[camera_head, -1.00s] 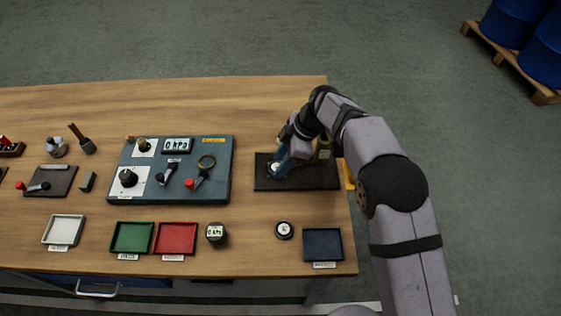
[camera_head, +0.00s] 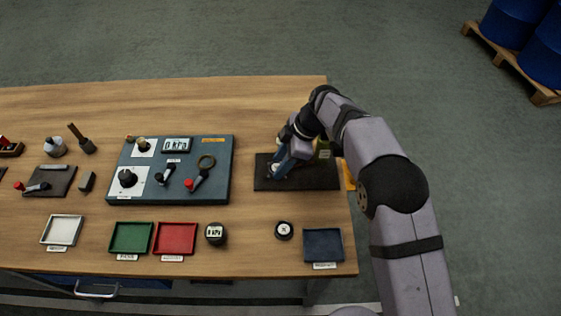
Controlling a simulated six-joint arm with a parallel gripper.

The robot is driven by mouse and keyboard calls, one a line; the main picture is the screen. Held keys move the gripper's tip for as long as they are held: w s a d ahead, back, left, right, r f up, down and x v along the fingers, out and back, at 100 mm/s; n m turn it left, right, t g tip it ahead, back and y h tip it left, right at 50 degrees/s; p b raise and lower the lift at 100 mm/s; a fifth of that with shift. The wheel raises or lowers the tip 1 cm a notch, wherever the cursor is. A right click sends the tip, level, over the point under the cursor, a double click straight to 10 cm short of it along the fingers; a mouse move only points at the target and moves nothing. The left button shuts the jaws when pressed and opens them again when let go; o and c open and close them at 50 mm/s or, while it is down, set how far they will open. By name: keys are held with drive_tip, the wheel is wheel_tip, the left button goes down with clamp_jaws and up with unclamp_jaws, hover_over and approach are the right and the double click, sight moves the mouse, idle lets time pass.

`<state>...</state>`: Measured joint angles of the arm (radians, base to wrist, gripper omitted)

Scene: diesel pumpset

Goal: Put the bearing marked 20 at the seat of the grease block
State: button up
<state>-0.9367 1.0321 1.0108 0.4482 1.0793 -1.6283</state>
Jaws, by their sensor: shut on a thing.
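My gripper (camera_head: 276,167) is over the left part of a black mat or plate (camera_head: 318,180) at the right of the table. It points down and is shut on a small pale thing, mostly hidden by the fingers; its marking cannot be read. A bearing-like round black piece with a white face (camera_head: 284,230) lies on the table in front of the black plate; its mark is too small to read.
A dark blue tray (camera_head: 341,245) lies at the front right corner. A blue-grey panel (camera_head: 222,165) with knobs and levers stands left of the plate. Green (camera_head: 114,238), red (camera_head: 157,238) and white (camera_head: 45,231) trays line the front. A round gauge (camera_head: 215,234) lies right of the red tray.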

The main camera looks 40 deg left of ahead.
drive_tip(key=shift+f, duration=0.3)
drive_tip(key=o, duration=1.2)
drive_tip(key=shift+r, duration=0.1)
drive_tip(key=shift+r+p, duration=1.6)
drive_tip(key=shift+r, duration=1.85)
